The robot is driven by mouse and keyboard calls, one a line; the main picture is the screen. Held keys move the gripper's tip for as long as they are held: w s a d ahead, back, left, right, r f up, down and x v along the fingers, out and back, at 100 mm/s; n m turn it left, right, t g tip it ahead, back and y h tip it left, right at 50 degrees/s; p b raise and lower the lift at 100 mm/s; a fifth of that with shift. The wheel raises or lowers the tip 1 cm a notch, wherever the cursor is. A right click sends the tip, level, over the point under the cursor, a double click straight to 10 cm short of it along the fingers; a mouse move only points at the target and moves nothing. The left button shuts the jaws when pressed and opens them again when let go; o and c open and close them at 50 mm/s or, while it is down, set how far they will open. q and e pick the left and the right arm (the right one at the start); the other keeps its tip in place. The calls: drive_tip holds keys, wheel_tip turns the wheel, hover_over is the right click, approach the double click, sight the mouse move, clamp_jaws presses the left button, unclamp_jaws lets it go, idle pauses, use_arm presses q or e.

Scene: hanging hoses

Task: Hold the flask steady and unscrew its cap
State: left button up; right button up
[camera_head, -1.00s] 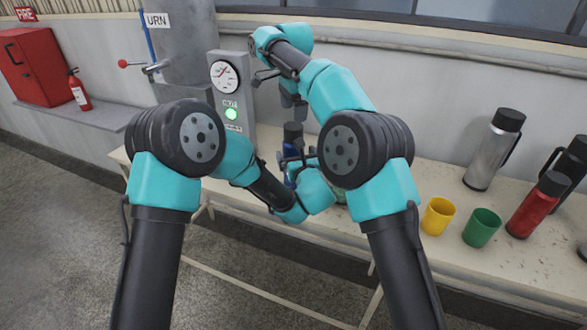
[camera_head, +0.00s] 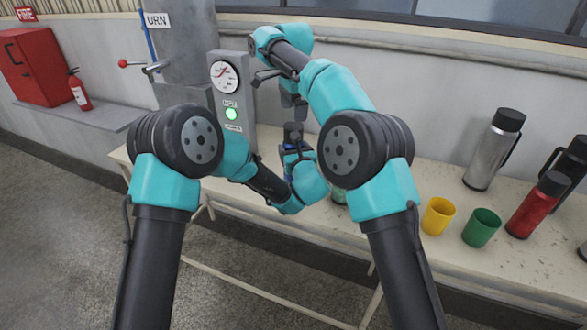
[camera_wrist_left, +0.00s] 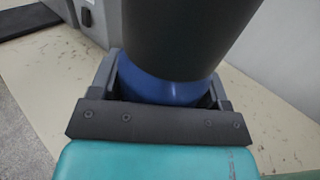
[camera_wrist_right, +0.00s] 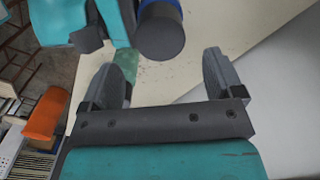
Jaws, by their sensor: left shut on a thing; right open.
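The blue flask with a dark cap (camera_head: 293,131) stands on the bench in front of the gauge box. My left gripper (camera_head: 291,157) is shut on the flask's blue body, which shows between the jaws in the left wrist view (camera_wrist_left: 168,88); the cap (camera_wrist_left: 185,38) rises above them. My right gripper (camera_head: 293,103) is above the cap, pointing down. In the right wrist view its fingers (camera_wrist_right: 163,75) are apart and empty, and the cap (camera_wrist_right: 160,32) lies beyond them, not between them. The flask's lower part is hidden by my left gripper.
A yellow cup (camera_head: 437,217), a green cup (camera_head: 481,229), a silver flask (camera_head: 493,150) and a red flask (camera_head: 537,205) stand to the right on the bench. The gauge box (camera_head: 230,95) stands close behind, left of the blue flask. Another green item (camera_head: 338,197) is partly hidden by my arm.

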sight(294, 126)
use_arm(q)
drive_tip(key=c, duration=1.1)
use_arm(e)
drive_tip(key=shift+f, duration=4)
